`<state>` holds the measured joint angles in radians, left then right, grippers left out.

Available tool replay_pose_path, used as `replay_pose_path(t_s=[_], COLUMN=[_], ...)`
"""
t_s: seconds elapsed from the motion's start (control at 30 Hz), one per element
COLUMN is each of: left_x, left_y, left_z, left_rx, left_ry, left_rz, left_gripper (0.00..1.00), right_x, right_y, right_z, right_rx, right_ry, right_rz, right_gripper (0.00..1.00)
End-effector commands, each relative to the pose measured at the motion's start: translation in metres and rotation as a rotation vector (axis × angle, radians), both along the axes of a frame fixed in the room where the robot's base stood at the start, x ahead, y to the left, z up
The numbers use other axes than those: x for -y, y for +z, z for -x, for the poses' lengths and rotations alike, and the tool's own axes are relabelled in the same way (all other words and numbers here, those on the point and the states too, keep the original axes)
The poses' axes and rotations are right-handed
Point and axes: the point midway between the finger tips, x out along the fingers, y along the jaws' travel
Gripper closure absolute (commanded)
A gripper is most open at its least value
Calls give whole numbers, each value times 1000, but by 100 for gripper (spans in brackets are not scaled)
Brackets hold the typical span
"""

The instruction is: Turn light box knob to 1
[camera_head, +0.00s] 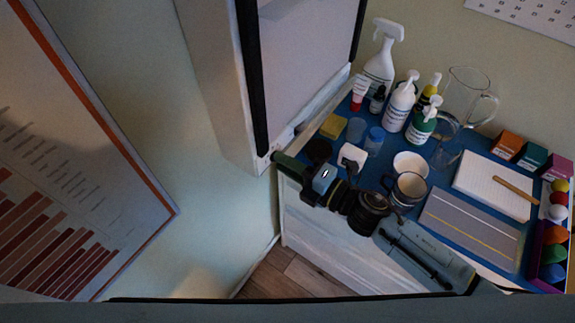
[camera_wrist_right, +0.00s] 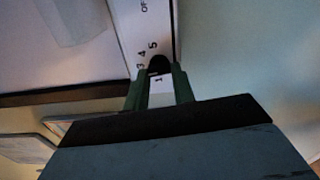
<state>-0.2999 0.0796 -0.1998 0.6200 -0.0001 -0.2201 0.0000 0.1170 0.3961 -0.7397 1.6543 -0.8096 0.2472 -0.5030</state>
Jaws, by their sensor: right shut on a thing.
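The light box (camera_head: 305,60) is a tall pale panel with dark edges on the wall in the head view. In the right wrist view, a strip of its frame carries "OF…" and digits, including 5, 4 and 1. The small dark knob (camera_wrist_right: 159,64) sits among these digits, between my fingertips; its pointer cannot be made out. My right gripper (camera_head: 277,158) reaches the lower corner of the light box and hides the knob in the head view. In the wrist view, my right gripper (camera_wrist_right: 159,72) is shut on the knob. My left gripper is not in view.
Under my right arm stands a cabinet with a blue top (camera_head: 335,165), crowded with bottles, a glass jug (camera_head: 465,100), mugs (camera_head: 408,190), a notepad (camera_head: 492,185) and small boxes. A chart (camera_head: 70,190) hangs at left. Bare wall lies between chart and light box.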

Motion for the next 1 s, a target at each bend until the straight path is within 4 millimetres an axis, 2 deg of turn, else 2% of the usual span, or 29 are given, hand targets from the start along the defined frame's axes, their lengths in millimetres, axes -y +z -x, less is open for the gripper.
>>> replay_pose_path(t_s=[1.0], left_x=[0], left_y=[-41], left_z=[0], left_rx=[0], left_ry=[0], left_rz=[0], left_gripper=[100], right_x=[2], right_y=[-5], right_z=[-2], right_rx=[776], right_ry=[1], right_rz=[564], right_gripper=[97])
